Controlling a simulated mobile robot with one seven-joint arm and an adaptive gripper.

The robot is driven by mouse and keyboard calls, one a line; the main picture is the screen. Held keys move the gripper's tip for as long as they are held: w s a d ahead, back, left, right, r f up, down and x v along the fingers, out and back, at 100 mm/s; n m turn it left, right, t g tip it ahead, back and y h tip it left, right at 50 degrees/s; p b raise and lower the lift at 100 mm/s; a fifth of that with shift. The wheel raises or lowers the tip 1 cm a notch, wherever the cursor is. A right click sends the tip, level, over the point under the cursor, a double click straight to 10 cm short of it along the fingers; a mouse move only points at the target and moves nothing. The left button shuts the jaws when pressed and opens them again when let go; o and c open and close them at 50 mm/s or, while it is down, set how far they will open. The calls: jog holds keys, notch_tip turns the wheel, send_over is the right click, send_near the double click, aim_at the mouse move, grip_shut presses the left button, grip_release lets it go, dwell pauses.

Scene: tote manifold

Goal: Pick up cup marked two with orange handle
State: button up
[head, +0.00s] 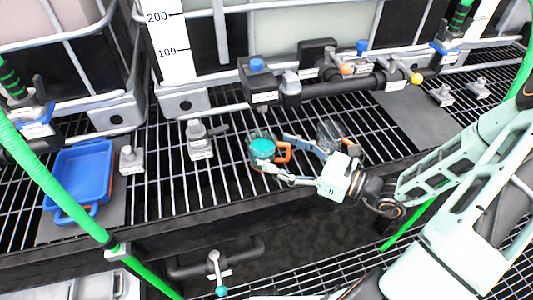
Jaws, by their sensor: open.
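A clear cup (262,150) with teal contents and an orange handle (285,152) stands on the metal grating. A second, clear cup (331,131) with an orange part at its side stands to the right, partly behind my gripper. No number is readable on either cup. My gripper (276,155) is open and comes from the right. Its two fingers reach toward the teal cup, one on the far side and one on the near side, with the orange handle between them. Whether a finger touches the cup is hard to tell.
A blue tray (63,206) lies at the left on a dark mat. A grey valve fitting (199,141) stands left of the cups. Black pipework with a blue knob (256,65) runs behind them. Green hoses cross at left and right. The grating's front edge lies close below the cups.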

aim_at(274, 147)
jog(key=x, duration=0.5)
jog(key=shift+w+d+b, duration=0.1)
jog(key=shift+w+b, duration=0.25)
jog(key=shift+b, duration=0.05)
jog(key=shift+c, duration=0.3)
jog(key=c, duration=1.6)
jog(key=shift+r, duration=0.15)
